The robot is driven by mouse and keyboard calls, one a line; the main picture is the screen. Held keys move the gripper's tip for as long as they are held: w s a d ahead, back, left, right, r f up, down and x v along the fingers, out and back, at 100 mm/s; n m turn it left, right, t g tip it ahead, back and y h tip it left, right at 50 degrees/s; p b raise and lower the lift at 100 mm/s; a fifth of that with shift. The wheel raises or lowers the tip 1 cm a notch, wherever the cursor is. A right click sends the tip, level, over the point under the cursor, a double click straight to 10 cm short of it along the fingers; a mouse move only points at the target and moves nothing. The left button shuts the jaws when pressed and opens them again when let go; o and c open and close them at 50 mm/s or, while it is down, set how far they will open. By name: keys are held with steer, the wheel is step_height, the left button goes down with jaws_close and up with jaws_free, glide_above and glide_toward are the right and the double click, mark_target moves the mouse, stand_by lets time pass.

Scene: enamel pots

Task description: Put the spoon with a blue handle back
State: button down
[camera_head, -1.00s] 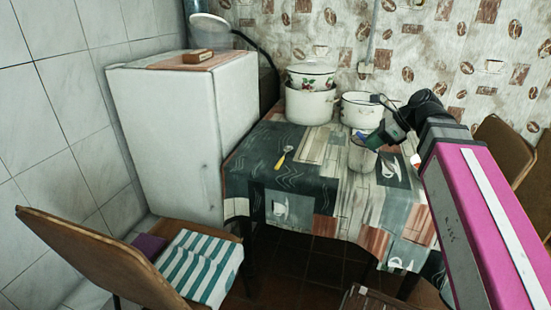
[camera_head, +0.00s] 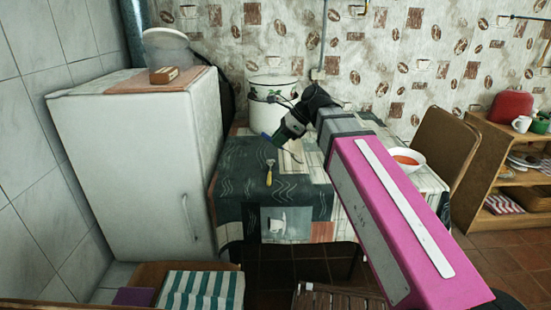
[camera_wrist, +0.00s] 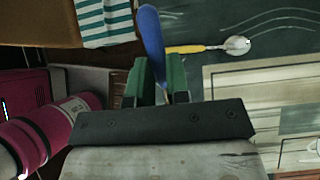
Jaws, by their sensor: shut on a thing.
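My gripper (camera_head: 275,138) is shut on the blue-handled spoon and holds it above the table's left part. The spoon's blue handle (camera_wrist: 150,35) stands up between the green fingers (camera_wrist: 160,78) in the wrist view. A bit of blue shows at the fingertips in the head view. The spoon's bowl end is hidden. A second spoon with a yellow handle (camera_head: 269,172) lies on the patterned tablecloth (camera_head: 240,190), below the gripper in the picture. It also shows in the wrist view (camera_wrist: 205,48), right of the blue handle.
A white enamel pot (camera_head: 273,88) stands at the table's back. A bowl of orange soup (camera_head: 407,158) is right of my arm. A white fridge (camera_head: 130,170) borders the table on the left. A chair with a striped cushion (camera_head: 200,292) stands in front.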

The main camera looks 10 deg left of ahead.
steer(key=shift+w+a+f, duration=0.55)
steer(key=shift+w+f, duration=0.65)
steer(key=shift+f, duration=0.25)
steer(key=shift+w+a+f, duration=0.5)
steer(key=shift+w+f, duration=0.7)
steer(key=shift+f, duration=0.25)
steer(key=shift+w+a+f, duration=0.55)
steer(key=shift+w+f, duration=0.65)
steer(key=shift+f, duration=0.25)
steer(key=shift+f, duration=0.15)
steer(key=c, duration=1.1)
jaws_free()
steer(key=v, duration=1.2)
